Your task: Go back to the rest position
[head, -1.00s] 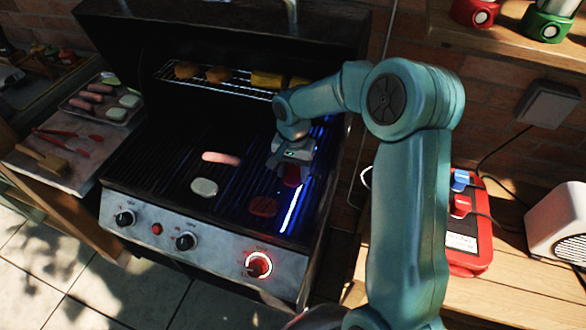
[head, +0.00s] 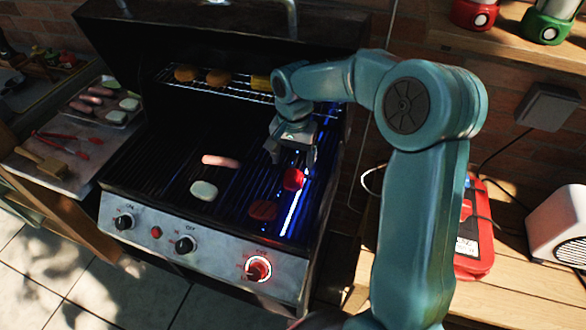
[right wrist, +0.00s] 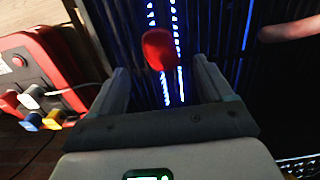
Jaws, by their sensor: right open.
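My right gripper (head: 291,158) is open and empty above the right side of the grill (head: 150,170). Just below its fingers a red patty (head: 293,179) lies on the grate beside a blue-lit strip. In the right wrist view the open fingers (right wrist: 160,82) point toward that red patty (right wrist: 158,48), with nothing between them. A darker patty (head: 262,210) lies nearer the front. A pink sausage (head: 221,161) and a pale round piece (head: 203,190) lie further left on the grate. My left gripper is not in view.
The raised lid (head: 220,38) stands behind a warming rack with buns (head: 187,73) and corn (head: 260,82). A food tray (head: 100,101) and red tongs (head: 75,140) lie on the left shelf. A red box (head: 478,225) and white device (head: 560,225) are at right.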

